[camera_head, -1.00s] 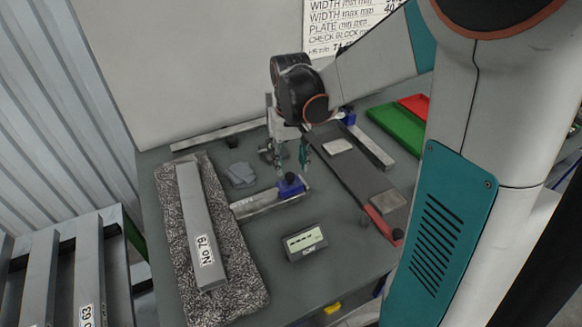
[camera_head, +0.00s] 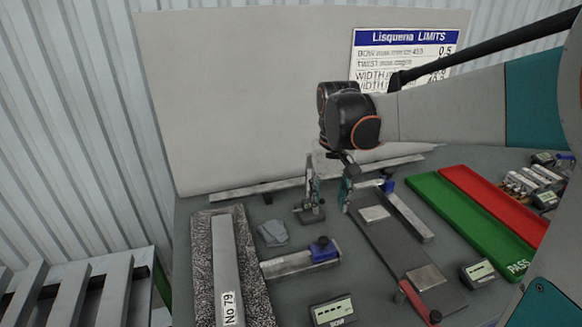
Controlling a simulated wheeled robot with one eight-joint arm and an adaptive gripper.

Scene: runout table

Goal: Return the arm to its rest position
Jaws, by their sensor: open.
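My arm reaches in from the right across the upper part of the view. My gripper (camera_head: 330,192) hangs from its dark wrist joint, in front of the white back board. Its two fingers are apart, with nothing between them. They overlap the far part of the table in the picture, near a small dark stand (camera_head: 310,215); their height above it is hard to judge.
On the grey table, a bar marked No 79 (camera_head: 226,265) lies on a speckled slab (camera_head: 258,285). A blue-clamped bar (camera_head: 300,262), a display box (camera_head: 332,311), a dark plate (camera_head: 395,248) and green (camera_head: 470,220) and red (camera_head: 495,200) trays also stand there.

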